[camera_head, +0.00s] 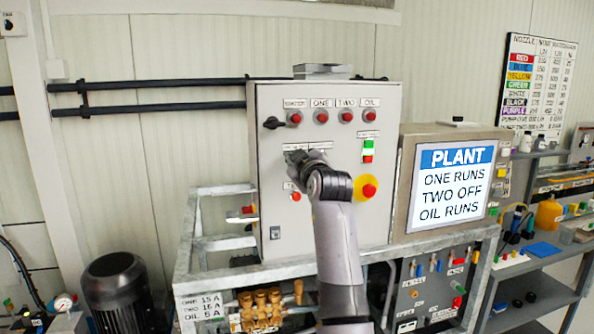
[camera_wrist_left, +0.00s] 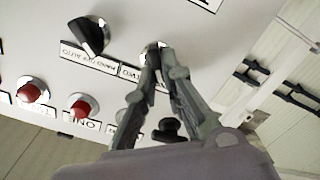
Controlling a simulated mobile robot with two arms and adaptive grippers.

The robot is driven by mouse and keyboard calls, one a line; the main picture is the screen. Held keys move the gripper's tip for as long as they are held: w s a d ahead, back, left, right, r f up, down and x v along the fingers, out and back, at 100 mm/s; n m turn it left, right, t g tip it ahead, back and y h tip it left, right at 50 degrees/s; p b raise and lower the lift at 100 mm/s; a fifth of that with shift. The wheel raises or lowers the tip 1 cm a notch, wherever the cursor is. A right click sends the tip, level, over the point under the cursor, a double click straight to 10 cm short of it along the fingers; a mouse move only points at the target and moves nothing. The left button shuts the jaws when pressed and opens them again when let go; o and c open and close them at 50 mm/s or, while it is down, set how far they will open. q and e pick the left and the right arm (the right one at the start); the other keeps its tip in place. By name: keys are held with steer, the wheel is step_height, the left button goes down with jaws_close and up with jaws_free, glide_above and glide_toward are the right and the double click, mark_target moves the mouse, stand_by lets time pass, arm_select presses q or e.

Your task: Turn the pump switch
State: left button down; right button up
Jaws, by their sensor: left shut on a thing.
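The grey control panel (camera_head: 335,230) stands in the middle of the head view. My left arm reaches up in front of it, with the left gripper (camera_head: 297,160) at the row of switches below the red lamps. In the left wrist view, where the panel appears upside down, the left gripper (camera_wrist_left: 158,62) is shut on a small switch knob (camera_wrist_left: 152,47). The fingers hide most of that knob and part of its label. A second black switch knob (camera_wrist_left: 90,36) sits beside it, untouched, with a hand/off/auto label. My right gripper is not in view.
A red stop button (camera_head: 369,190) on a yellow disc is right of my wrist. A black handle (camera_head: 272,123) sticks out at the panel's upper left. The plant sign (camera_head: 452,185) reads one runs, two off, oil runs. A metal frame (camera_head: 215,243) surrounds the panel's base.

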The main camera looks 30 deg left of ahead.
arm_select(q)
steer(key=shift+n+b, duration=0.5)
steer(key=shift+n, duration=0.2)
steer(key=shift+s, duration=0.1)
steer(key=c, duration=1.7)
jaws_free()
steer(key=shift+a, duration=0.1)
